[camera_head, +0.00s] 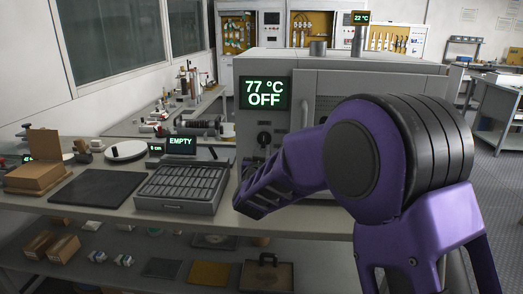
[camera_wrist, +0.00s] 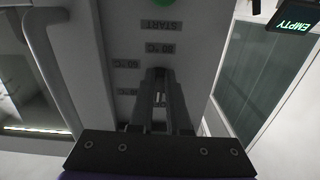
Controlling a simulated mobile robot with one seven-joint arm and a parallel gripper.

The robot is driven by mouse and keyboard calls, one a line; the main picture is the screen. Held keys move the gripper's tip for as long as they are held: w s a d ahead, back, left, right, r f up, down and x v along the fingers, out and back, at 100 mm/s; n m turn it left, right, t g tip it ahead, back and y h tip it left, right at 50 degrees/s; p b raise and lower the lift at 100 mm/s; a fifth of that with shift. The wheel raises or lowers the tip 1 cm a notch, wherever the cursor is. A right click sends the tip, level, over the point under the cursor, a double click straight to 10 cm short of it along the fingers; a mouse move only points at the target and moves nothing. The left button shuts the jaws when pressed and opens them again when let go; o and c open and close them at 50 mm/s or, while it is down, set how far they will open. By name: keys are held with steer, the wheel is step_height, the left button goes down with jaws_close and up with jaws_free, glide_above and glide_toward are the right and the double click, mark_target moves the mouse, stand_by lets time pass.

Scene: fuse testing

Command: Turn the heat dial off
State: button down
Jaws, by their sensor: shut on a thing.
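The grey oven's (camera_head: 345,88) front display (camera_head: 264,93) reads 77 °C and OFF in green. A black round knob (camera_head: 263,138) shows on the panel below the display. In the wrist view my gripper (camera_wrist: 157,72) is against the same panel, its two dark fingers close together and shut on the heat dial. The fingers cover most of the dial, so its pointer cannot be read. Upside-down labels around it include 80 °C and 60 °C, and START stands beside a green button (camera_wrist: 163,3). In the head view my purple arm hides the fingertips.
A grey slotted tray (camera_head: 150,203) stands left of the oven, behind it a display (camera_head: 180,141) reading EMPTY. A dark mat (camera_head: 97,187) and a brown box (camera_head: 40,175) lie further left. The oven's handle (camera_wrist: 52,70) runs beside the gripper.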

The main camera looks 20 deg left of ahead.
steer(key=shift+n, duration=0.3)
stand_by(0.4)
steer(key=c, duration=0.9)
jaws_free()
steer(key=v, duration=1.7)
steer(key=shift+s, duration=0.2)
